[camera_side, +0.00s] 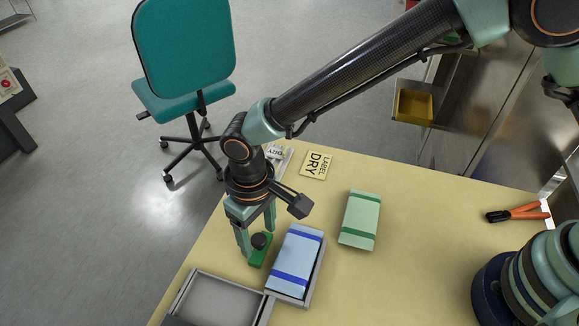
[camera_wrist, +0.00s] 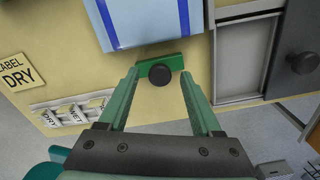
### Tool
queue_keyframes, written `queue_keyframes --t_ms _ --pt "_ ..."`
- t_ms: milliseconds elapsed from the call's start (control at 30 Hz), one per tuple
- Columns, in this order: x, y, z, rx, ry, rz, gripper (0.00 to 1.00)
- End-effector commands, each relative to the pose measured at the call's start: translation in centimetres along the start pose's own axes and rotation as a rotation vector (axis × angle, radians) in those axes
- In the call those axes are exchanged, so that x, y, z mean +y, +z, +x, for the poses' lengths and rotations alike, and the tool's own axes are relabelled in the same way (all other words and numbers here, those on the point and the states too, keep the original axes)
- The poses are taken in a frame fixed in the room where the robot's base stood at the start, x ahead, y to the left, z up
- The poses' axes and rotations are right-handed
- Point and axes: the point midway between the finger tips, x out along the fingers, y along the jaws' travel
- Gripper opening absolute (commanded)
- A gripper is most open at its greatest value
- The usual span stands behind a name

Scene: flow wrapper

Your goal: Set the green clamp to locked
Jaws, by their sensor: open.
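The green clamp (camera_side: 262,253) is a small bar with a round black knob (camera_side: 260,240). It sits on the table beside the grey tray that holds the blue pack. In the wrist view the green bar (camera_wrist: 178,62) lies nearly level, at a slight tilt, with the black knob (camera_wrist: 160,74) at its near edge. My gripper (camera_side: 258,245) points down over the clamp and is open. In the wrist view its fingers (camera_wrist: 159,78) stand on either side of the knob, with visible gaps. A finger partly hides the clamp in the side view.
The blue pack (camera_side: 297,257) lies in a grey tray (camera_side: 313,281) right of the clamp. A grey-framed recess (camera_side: 217,300) is in front. A green pack (camera_side: 360,218), a DRY label card (camera_side: 316,165) and an orange-handled tool (camera_side: 521,212) lie farther off. The table's middle right is clear.

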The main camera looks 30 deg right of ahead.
Motion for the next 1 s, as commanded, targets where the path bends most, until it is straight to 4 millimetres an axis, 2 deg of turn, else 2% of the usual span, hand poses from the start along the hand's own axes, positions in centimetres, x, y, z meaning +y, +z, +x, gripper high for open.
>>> queue_keyframes --t_ms 33,100,167,200,1000 --pt "0.0 -0.01 -0.02 0.0 0.0 0.0 0.58" --pt "0.0 -0.01 -0.03 0.0 0.0 0.0 0.31" --pt "0.0 -0.01 -0.04 0.0 0.0 0.0 0.08" --pt "-0.01 -0.01 -0.04 0.0 0.0 0.0 0.0" --pt "-0.02 -0.04 -0.11 0.001 0.0 0.0 0.0"
